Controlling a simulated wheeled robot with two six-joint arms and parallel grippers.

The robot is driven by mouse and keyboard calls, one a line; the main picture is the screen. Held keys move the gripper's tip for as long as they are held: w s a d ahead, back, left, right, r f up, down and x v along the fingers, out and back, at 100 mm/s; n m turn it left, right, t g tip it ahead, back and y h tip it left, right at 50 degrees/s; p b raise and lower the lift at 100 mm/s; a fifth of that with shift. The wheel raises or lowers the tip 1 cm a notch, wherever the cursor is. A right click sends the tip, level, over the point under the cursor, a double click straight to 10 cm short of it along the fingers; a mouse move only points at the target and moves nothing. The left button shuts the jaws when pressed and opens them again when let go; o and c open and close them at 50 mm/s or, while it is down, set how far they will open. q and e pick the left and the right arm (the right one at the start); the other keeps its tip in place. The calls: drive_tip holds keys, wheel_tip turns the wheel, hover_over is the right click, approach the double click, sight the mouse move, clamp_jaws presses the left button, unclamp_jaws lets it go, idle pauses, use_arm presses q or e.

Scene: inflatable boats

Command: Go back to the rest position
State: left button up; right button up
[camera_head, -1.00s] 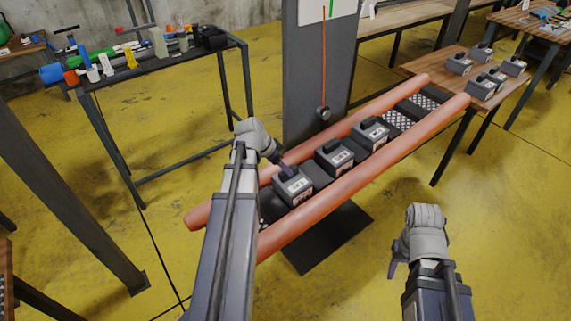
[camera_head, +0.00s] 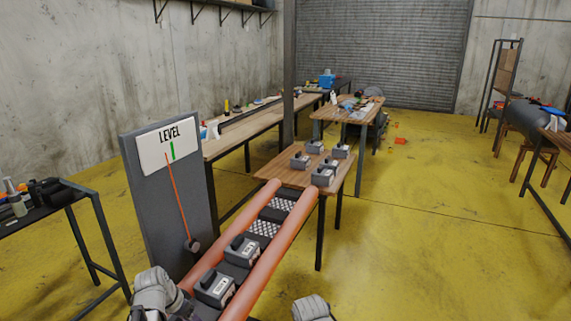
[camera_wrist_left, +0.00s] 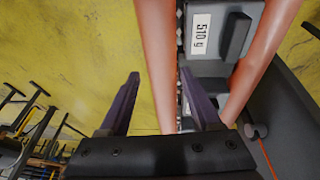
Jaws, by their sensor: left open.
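My left gripper (camera_head: 160,296) is at the bottom of the head view, beside the near end of the orange inflatable boat (camera_head: 268,262).
Grey weights (camera_head: 215,289) sit in a row on the boat. A level board (camera_head: 168,190) with a red pointer stands left of it. Several more weights (camera_head: 323,176) are on the wooden table (camera_head: 275,173) at its far end. Yellow floor (camera_head: 400,250) is clear at right.

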use_arm(q)
drive_tip(key=s+d+r+g+y+p, duration=0.1)
drive_tip(key=s+d+r+p, duration=0.1)
drive_tip(key=s+d, duration=0.2)
drive_tip(key=s+d+r+g+y+p, duration=0.1)
drive_tip(key=s+d, duration=0.3)
drive_tip(key=d, duration=0.6)
drive_tip(key=s+d+r+g+y+p, duration=0.1)
drive_tip(key=s+d+r+p, duration=0.2)
drive_tip(key=d, duration=0.4)
drive_tip(key=shift+s+d+n+y, duration=0.3)
drive_tip(key=shift+s+n, duration=0.1)
drive_tip(key=shift+s, duration=0.35)
